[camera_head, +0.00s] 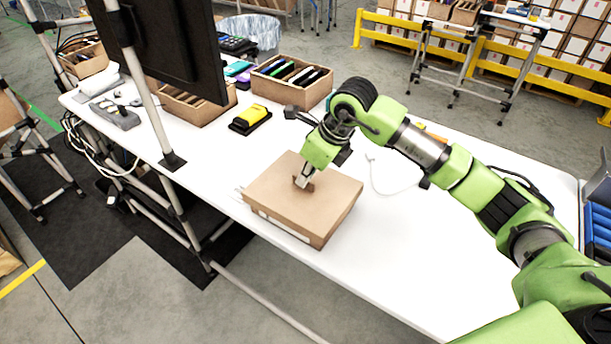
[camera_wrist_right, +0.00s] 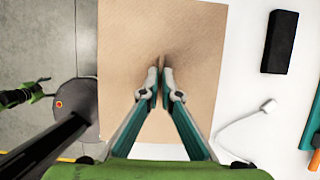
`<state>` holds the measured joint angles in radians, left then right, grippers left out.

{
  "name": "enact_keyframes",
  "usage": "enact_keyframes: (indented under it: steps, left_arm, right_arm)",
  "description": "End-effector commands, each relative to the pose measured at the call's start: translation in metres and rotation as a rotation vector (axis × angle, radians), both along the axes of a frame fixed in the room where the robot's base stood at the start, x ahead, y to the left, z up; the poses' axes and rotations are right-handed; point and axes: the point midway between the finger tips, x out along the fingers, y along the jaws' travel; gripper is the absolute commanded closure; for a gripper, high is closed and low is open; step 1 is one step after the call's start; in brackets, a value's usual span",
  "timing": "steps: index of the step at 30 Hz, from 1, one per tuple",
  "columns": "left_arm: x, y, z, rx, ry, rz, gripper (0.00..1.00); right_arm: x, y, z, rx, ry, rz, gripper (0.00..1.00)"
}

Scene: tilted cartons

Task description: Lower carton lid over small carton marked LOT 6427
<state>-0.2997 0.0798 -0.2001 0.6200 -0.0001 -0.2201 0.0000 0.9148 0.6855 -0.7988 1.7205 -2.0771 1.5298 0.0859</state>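A flat brown carton lid (camera_head: 303,190) lies over a low carton (camera_head: 287,230) on the white table. The lid covers the carton's top, and a white label strip shows below the lid's near left edge. The print on it is too small to read. My right gripper (camera_head: 304,181) comes down onto the middle of the lid. In the right wrist view its fingertips (camera_wrist_right: 161,75) are together on a small brown tab on the lid (camera_wrist_right: 150,28). I cannot tell whether the lid is fully seated.
Behind the carton are a yellow and black device (camera_head: 250,118) and a box of coloured folders (camera_head: 291,80). A monitor (camera_head: 165,45) and its post stand at the left. A white cable (camera_head: 392,190) lies right of the carton. The table (camera_head: 350,285) in front is clear.

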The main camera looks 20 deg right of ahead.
Motion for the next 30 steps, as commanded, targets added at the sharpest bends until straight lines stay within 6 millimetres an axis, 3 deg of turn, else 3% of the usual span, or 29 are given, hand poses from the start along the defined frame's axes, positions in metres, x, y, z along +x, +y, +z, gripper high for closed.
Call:
enact_keyframes:
  steps: [6, 9, 20, 25, 30]
  left_arm:
    - [0.000, 0.000, 0.000, 0.000, 0.000, 0.000, 0.34]
    - [0.000, 0.000, 0.000, 0.000, 0.000, 0.000, 0.34]
    - [-0.002, 0.002, 0.000, 0.003, 0.003, 0.000, 0.34]
    - [-0.001, 0.001, 0.000, 0.001, 0.001, 0.000, 0.34]
    - [-0.001, 0.001, 0.000, 0.000, 0.001, 0.000, 0.34]
  right_arm:
    - [0.000, 0.000, 0.000, -0.001, 0.001, 0.000, 1.00]
    - [0.000, 0.000, 0.000, -0.001, 0.001, 0.000, 0.76]
    - [-0.001, -0.001, 0.001, -0.001, 0.001, 0.000, 0.76]
    - [-0.006, -0.005, 0.020, 0.000, -0.003, -0.001, 0.76]
    - [-0.016, -0.014, 0.055, 0.000, -0.004, -0.001, 0.76]
